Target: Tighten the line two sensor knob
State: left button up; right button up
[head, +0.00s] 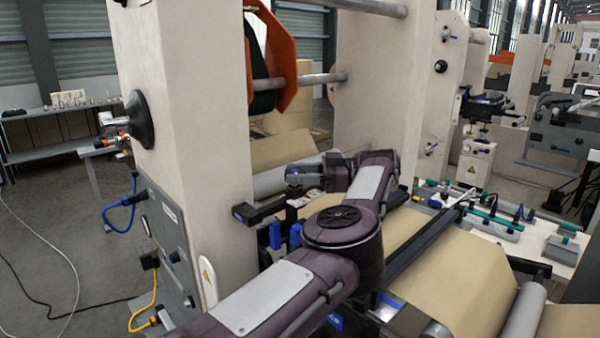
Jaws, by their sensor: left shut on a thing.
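My left arm reaches in from the bottom, bends at its elbow and folds back left over the web. My left gripper (300,178) is small and dark in the head view, at the black sensor bar (262,211) beside the cream column. It is shut on the sensor knob there; the fingers and the knob are too small and covered to make out clearly. I cannot tell how far the knob is turned. My right gripper is not in view.
The cream column (190,100) stands close on the left, with a control panel (168,235) and blue and yellow cables. Brown kraft web (455,275) runs under my arm. A work surface with green-handled tools (490,215) is at right. Blue clamps (275,235) sit near the bar.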

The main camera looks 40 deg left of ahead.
aim_at(298, 170)
pick_arm(q)
jog(key=shift+a+f, duration=0.1)
jog(key=shift+f, duration=0.2)
jog(key=o, duration=0.6)
jog(key=shift+c, duration=0.2)
jog(key=o, duration=0.4)
jog(key=shift+w+a, duration=0.1)
jog(key=shift+a, duration=0.15)
jog(key=shift+c, duration=0.2)
jog(key=shift+d+r, duration=0.2)
jog(key=shift+r, duration=0.2)
notch_tip(298, 170, up, 9)
jog(key=shift+a+r+b, duration=0.1)
jog(key=shift+b, duration=0.35)
notch_tip(298, 170, up, 10)
jog(key=p, duration=0.6)
jog(key=shift+o, duration=0.3)
jog(key=shift+a, duration=0.1)
